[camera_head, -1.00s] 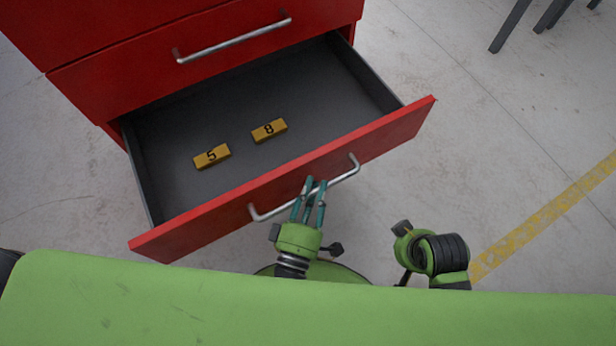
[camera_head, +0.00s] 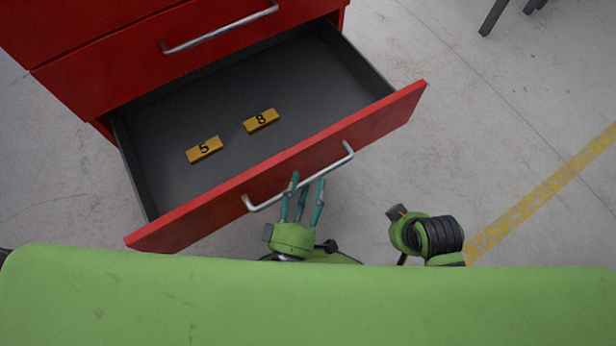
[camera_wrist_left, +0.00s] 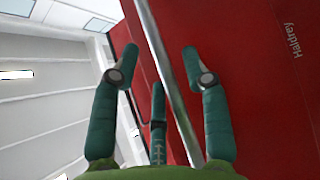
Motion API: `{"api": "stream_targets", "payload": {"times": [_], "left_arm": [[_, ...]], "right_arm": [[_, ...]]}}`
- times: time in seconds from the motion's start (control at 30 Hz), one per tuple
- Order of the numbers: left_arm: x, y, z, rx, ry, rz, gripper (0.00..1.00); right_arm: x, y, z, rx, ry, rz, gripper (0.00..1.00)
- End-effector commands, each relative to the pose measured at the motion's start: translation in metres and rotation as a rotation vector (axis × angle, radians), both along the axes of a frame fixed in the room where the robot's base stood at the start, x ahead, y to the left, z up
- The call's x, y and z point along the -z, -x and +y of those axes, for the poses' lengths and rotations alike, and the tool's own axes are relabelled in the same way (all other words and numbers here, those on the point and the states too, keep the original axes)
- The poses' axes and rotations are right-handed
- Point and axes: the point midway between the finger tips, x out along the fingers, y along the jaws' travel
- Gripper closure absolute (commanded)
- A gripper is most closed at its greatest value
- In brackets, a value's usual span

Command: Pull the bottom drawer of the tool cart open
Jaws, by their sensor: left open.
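The bottom drawer (camera_head: 390,118) of the red tool cart (camera_head: 90,45) stands pulled out, with its grey inside showing. Its metal bar handle (camera_head: 333,165) is on the front panel and also shows in the left wrist view (camera_wrist_left: 172,85). My left gripper (camera_head: 306,183) is open at the handle, its teal fingers pointing at the drawer front. In the wrist view the bar runs between the spread fingers (camera_wrist_left: 160,55), which are not closed on it. In the head view the left finger overlaps the bar. I cannot tell whether any finger touches it. My right gripper's fingers do not show.
Two yellow blocks marked 5 (camera_head: 204,150) and 8 (camera_head: 261,121) lie in the drawer. The drawer above, with its own handle (camera_head: 220,28), is shut. Dark legs (camera_head: 492,17) stand at top right.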

Motion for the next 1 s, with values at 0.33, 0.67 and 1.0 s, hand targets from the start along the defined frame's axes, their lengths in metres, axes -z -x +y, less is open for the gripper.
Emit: {"api": "stream_targets", "payload": {"times": [0.33,0.67,1.0], "left_arm": [[0.011,0.072,0.014,0.003,-0.003,0.005,0.54],[0.014,0.097,0.020,0.001,-0.001,0.000,0.54],[0.014,0.097,0.020,0.001,-0.001,0.001,0.54]], "right_arm": [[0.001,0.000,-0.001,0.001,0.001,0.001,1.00],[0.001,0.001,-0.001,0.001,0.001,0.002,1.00],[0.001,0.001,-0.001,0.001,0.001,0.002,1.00]]}}
